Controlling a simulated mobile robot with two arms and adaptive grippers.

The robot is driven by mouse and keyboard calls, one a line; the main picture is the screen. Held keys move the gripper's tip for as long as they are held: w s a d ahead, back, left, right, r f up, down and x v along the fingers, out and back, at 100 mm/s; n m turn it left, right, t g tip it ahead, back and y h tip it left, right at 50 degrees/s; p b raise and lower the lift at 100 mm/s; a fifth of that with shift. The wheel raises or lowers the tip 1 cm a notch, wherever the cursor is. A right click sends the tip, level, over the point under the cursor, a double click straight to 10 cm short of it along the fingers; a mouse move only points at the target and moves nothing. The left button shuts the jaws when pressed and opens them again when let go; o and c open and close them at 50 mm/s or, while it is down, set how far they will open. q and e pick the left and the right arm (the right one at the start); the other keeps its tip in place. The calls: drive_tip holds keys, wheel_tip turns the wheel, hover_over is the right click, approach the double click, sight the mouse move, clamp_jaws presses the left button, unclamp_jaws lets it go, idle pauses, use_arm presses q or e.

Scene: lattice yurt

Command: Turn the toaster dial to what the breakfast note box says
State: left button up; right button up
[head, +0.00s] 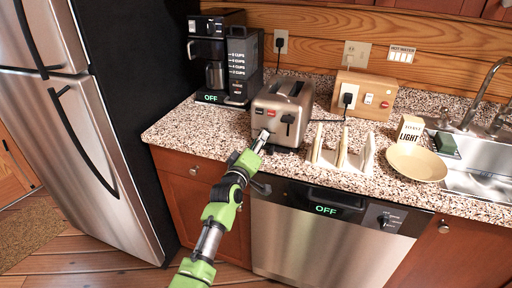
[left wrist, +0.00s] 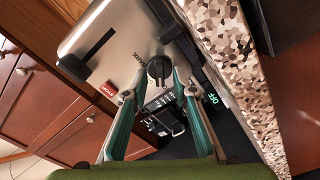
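The silver toaster (head: 296,102) stands on the speckled counter, with a dark lever and a red button on its front. The note box (head: 411,128) is a small white box at the right, reading "TOAST LIGHT". My left gripper (head: 263,139) is at the lower left of the toaster's front and mostly covers the dial. In the left wrist view, the round dark dial (left wrist: 158,69) is on the toaster's face (left wrist: 130,48). The left gripper's fingers (left wrist: 156,84) are spread, with the dial near and between their tips. Contact cannot be told. My right gripper is not in view.
A black coffee maker (head: 240,65) stands left of the toaster. A pale rack (head: 342,150), a tan plate (head: 416,162) and a wooden outlet box (head: 364,94) are to the right. The dishwasher (head: 315,235) is below the counter; the fridge (head: 80,120) is at left.

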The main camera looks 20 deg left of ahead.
use_arm(q)
drive_tip(key=s, duration=1.2)
drive_tip(key=shift+a, duration=0.2)
drive_tip(key=shift+w, duration=0.1)
